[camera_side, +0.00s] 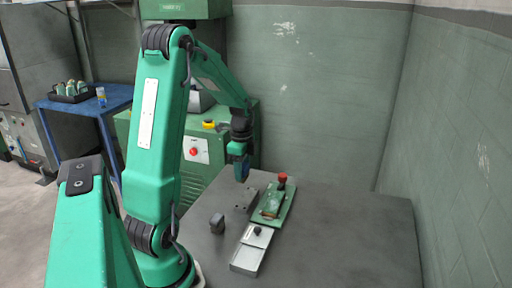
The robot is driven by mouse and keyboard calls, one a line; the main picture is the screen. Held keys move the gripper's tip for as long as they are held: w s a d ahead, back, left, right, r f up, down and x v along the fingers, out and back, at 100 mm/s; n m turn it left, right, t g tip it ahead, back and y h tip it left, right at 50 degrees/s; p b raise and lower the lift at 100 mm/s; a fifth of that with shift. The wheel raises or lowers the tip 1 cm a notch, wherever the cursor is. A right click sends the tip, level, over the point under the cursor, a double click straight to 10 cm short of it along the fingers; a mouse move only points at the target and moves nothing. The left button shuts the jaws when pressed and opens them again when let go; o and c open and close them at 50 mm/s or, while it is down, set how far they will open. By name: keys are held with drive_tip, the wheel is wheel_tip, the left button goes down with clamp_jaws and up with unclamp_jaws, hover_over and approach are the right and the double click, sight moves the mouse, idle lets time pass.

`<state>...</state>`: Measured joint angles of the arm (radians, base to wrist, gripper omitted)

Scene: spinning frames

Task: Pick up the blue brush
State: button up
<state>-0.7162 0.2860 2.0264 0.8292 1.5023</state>
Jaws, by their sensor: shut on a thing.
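My gripper (240,164) is at the end of my green arm, above the back left part of the grey table. It is shut on a small dark blue thing, which looks like the blue brush (241,172). The brush hangs below the gripper, and it is too small to make out its bristles. It seems to be held above the table top, though the exact gap is hard to tell.
A green plate with a red knob (282,181) lies on the grey table (345,235). A light metal tray (246,260), a small dark block (217,223) and a grey block (245,198) are nearby. The right of the table is clear. A green cabinet (214,170) stands behind.

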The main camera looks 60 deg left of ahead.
drive_tip(key=shift+w+d+r, duration=0.25)
drive_tip(key=shift+d+r, duration=0.2)
drive_tip(key=shift+d, duration=0.25)
drive_tip(key=shift+w+d+r, duration=0.25)
drive_tip(key=shift+d+r, duration=0.15)
drive_tip(key=shift+d, duration=0.3)
drive_tip(key=shift+w+d+r, duration=0.25)
drive_tip(key=shift+d+r, duration=0.2)
drive_tip(key=shift+d, duration=0.25)
drive_tip(key=o, duration=0.4)
drive_tip(key=shift+c, duration=1.6)
drive_tip(key=shift+w, duration=0.1)
drive_tip(key=w+d+n, duration=0.2)
drive_tip(key=w+n, duration=0.5)
drive_tip(key=n, duration=1.1)
drive_tip(key=shift+d+r, duration=0.2)
drive_tip(key=shift+d, duration=0.15)
